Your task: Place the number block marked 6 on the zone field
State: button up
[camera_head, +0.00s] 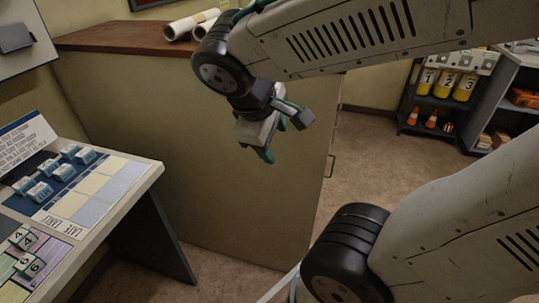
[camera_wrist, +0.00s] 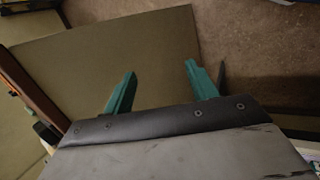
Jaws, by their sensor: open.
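Small white-and-green number blocks lie at the lower left of the head view. One block (camera_head: 28,266) carries a mark that looks like a 6, though it is small and turned; another block (camera_head: 22,237) beside it looks like a 4. They rest on a coloured board (camera_head: 56,252) with pink, green and yellow areas, cut off by the picture edge. I cannot tell which area is the zone field. My gripper (camera_head: 262,150) hangs in front of the cabinet, well to the right of the console and apart from the blocks. Its teal fingers (camera_wrist: 160,88) are spread and empty in the wrist view.
The console (camera_head: 148,178) also holds several blue-and-white blocks (camera_head: 60,172) and a LATE/EARLY panel (camera_head: 100,193). A large cabinet (camera_head: 220,190) with paper rolls (camera_head: 190,24) on top stands behind my gripper. Shelves (camera_head: 470,125) with yellow numbered containers and cones stand at the right.

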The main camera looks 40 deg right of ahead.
jog(key=s+a+r+m+y, duration=0.1)
jog(key=s+a+m+y, duration=0.4)
jog(key=shift+s+r, duration=0.15)
jog(key=shift+s, duration=0.05)
